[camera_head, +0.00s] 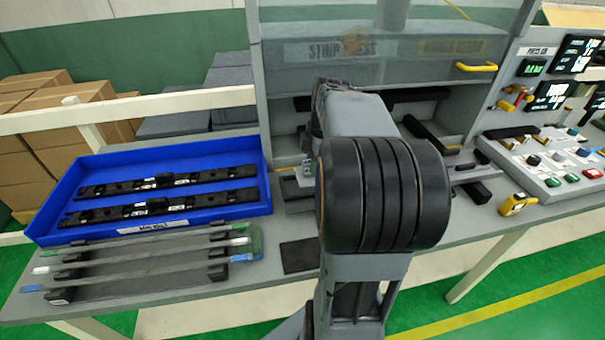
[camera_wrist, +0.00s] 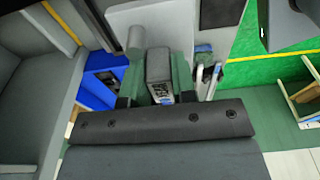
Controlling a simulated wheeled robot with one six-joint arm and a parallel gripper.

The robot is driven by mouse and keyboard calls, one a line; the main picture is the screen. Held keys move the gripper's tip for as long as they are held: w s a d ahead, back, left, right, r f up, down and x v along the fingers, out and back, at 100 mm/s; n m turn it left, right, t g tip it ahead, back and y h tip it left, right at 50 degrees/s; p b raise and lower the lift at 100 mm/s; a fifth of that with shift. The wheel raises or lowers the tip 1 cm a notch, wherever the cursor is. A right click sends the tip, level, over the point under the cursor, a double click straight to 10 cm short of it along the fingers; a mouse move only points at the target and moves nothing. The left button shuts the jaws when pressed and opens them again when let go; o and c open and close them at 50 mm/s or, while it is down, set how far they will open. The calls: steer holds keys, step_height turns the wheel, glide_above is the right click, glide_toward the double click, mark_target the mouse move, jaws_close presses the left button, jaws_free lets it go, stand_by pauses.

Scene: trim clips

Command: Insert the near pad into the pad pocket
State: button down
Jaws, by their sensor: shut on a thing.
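In the wrist view my gripper (camera_wrist: 156,84) has a green finger on each side of a small dark grey block (camera_wrist: 159,66) with a patterned label on its front. It is shut on this block, which I take to be the pad. A wide dark bar of my gripper crosses the lower part of that view. In the head view my arm hides my gripper and most of the work area under the press. I cannot make out the pad pocket in either view.
A blue tray (camera_head: 48,217) with two black strips (camera_head: 160,206) stands at the left. A rack (camera_head: 150,268) of long thin strips lies in front of it. A dark flat mat (camera_head: 299,256) is near the front edge. A control panel (camera_head: 550,165) and yellow device (camera_head: 517,204) are at the right.

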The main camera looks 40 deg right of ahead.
steer(key=w+f, duration=0.6)
steer(key=shift+d+p, duration=0.35)
steer(key=shift+d, duration=0.05)
steer(key=shift+w+f, duration=0.15)
steer(key=shift+f, duration=1.7)
steer(key=shift+f, duration=0.15)
steer(key=c, duration=0.9)
jaws_free()
